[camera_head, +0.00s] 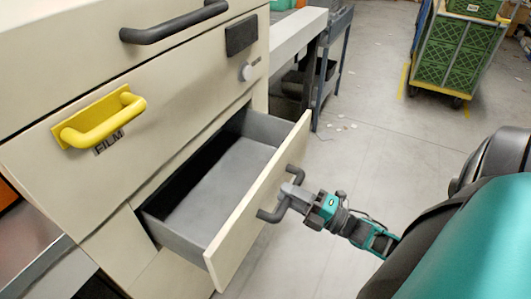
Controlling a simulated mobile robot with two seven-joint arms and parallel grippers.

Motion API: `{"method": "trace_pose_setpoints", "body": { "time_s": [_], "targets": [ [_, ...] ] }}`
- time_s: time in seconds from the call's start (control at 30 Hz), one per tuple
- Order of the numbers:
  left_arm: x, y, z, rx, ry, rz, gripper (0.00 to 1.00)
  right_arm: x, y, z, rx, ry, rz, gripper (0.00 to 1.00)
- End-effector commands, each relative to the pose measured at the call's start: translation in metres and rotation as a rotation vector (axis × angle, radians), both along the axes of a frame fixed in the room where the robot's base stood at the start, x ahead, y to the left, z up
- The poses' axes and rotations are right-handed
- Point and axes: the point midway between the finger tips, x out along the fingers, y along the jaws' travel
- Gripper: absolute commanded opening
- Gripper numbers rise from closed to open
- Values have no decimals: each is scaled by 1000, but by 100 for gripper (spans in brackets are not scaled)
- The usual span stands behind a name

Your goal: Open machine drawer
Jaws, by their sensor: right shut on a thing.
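A beige machine cabinet fills the left of the head view. Its lower drawer (237,240) stands pulled out, and its grey inside (215,180) looks empty. A dark grey bar handle (265,214) is on the front of that drawer. My right gripper (290,197) is shut on this handle, reaching in from the right; its jaws hide part of the bar. Above it is a closed drawer front with a yellow handle (105,123) and a label reading FILM (109,142). My left gripper is not in view.
A closed upper front with a dark handle (175,24) is at the top left. A grey table (297,34) stands behind the cabinet. A cart with green crates (455,66) is at the back right. The floor (365,110) between them is mostly clear.

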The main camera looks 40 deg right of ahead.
Motion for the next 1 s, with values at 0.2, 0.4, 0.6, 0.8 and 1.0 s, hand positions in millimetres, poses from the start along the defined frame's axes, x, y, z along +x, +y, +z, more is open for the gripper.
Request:
{"method": "trace_pose_setpoints", "body": {
  "time_s": [0.2, 0.4, 0.6, 0.8, 1.0],
  "targets": [
    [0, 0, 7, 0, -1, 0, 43, -37, -15, 0, 0, 2, -1, 0],
    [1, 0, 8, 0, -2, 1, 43, -49, -21, 0, 1, 0, -1, 0],
    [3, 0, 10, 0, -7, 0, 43, -51, -21, 0, 2, -1, -1, 0],
    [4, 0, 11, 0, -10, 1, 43, -50, -21, 0, 2, -1, -1, 31],
    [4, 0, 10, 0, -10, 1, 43, -50, -21, 0, 1, -2, -1, 46]
  ]
}}
